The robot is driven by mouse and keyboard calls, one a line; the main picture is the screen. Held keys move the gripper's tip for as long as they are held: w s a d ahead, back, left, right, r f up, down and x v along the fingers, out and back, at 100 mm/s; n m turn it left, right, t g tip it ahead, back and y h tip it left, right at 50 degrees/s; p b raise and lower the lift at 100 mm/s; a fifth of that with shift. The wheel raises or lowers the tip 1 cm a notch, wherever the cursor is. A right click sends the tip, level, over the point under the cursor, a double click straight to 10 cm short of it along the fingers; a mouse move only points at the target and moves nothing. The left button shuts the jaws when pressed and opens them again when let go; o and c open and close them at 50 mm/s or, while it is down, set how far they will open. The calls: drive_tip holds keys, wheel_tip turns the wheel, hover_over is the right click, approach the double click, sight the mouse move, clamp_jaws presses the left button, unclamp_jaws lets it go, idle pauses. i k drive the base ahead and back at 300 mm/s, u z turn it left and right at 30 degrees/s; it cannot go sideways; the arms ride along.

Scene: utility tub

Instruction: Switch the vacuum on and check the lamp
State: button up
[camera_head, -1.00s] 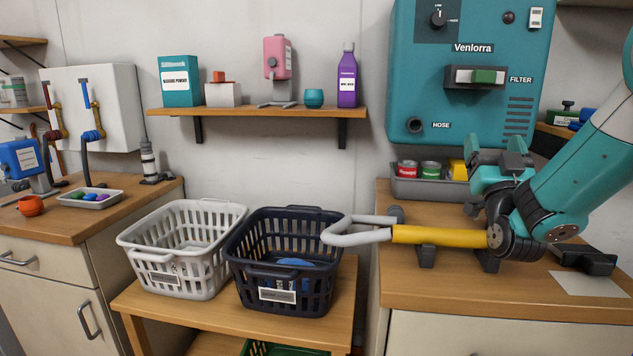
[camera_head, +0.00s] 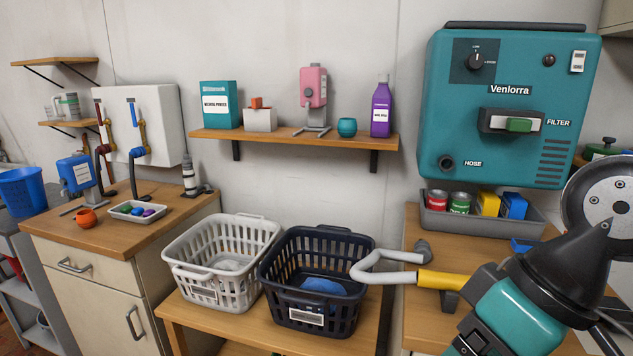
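The vacuum (camera_head: 500,130) is a teal wall box lettered Venlorra, at the upper right. Its front carries a dial (camera_head: 477,62) on a dark plate, a small dark round lamp (camera_head: 549,60) that looks unlit, and a white switch (camera_head: 578,61) at the top right corner. I cannot tell the switch's position. A green filter handle (camera_head: 519,125) sits in a dark slot, and the round hose port (camera_head: 446,163) at lower left is empty. Part of my arm fills the lower right; I make out no gripper fingers.
A grey and yellow wand (camera_head: 400,272) lies at the counter's left edge, partly behind my arm. A grey bin (camera_head: 480,223) with cans and boxes stands below the vacuum. Two baskets, white (camera_head: 222,262) and dark (camera_head: 315,281), stand left.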

sight(579, 57)
drive_tip(key=k, duration=1.25)
drive_tip(key=z, duration=0.65)
drive_tip(key=i, duration=1.65)
drive_tip(key=u, duration=0.65)
